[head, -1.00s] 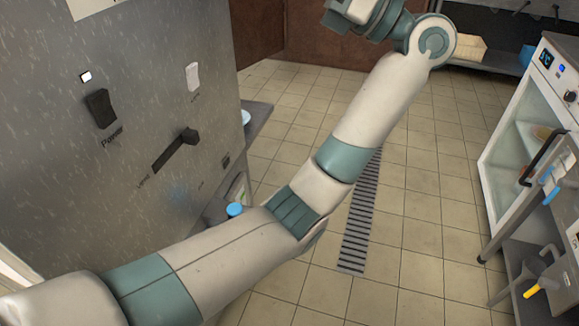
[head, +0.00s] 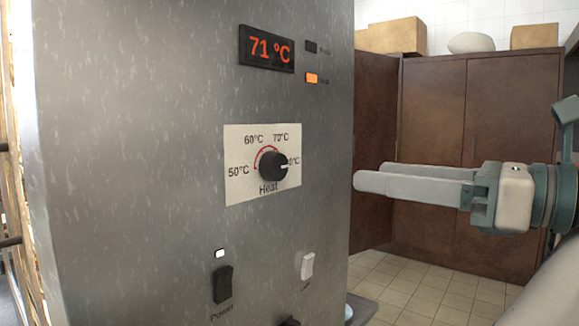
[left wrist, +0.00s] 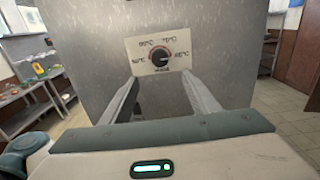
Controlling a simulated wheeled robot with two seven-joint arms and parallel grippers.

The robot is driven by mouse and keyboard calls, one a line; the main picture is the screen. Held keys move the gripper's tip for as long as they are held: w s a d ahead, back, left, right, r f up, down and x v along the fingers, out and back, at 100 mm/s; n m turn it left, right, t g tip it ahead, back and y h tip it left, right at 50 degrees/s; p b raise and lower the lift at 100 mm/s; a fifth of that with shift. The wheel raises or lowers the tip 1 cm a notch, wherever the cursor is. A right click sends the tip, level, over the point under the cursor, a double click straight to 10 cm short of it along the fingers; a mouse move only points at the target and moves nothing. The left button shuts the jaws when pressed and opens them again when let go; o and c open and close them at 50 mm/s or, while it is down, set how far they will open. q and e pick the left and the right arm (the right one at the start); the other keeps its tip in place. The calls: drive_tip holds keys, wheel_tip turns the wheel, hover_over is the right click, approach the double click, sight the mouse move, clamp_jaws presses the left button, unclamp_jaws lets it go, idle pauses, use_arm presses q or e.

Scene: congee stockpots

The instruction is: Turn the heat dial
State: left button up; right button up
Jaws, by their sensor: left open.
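The heat dial (head: 273,166) is a round black knob with a white pointer mark, on a pale plate (head: 238,190) marked 50, 60 and 70 °C and one partly hidden value. Its pointer faces right, toward that last value. A display (head: 266,49) above reads 71 °C. In the left wrist view the dial (left wrist: 162,59) lies straight ahead, between and beyond the fingers. My left gripper (head: 362,182) is open and empty, to the right of the dial and apart from it; it also shows in the left wrist view (left wrist: 165,90). My right gripper is out of view.
The dial is on a grey metal cabinet (head: 130,150). Below are a black power switch (head: 222,285) and a pale switch (head: 307,266). An orange light (head: 311,79) is lit by the display. Brown cupboards (head: 505,130) stand behind. The space before the panel is clear.

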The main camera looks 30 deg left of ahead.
sight(280, 164)
use_arm(q)
drive_tip(key=a, duration=1)
drive_tip(key=w+a, duration=0.1)
drive_tip(key=a, duration=0.4)
drive_tip(key=shift+w+a+b, duration=0.1)
drive_tip(key=shift+a+b, duration=0.15)
drive_tip(key=shift+b, duration=0.1)
drive_tip(key=shift+a, duration=0.55)
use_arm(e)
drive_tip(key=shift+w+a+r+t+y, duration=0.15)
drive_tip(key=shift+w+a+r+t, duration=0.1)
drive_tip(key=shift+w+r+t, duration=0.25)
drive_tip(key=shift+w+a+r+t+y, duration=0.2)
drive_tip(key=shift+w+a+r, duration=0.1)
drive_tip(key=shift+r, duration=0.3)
use_arm(q)
drive_tip(key=c, duration=1)
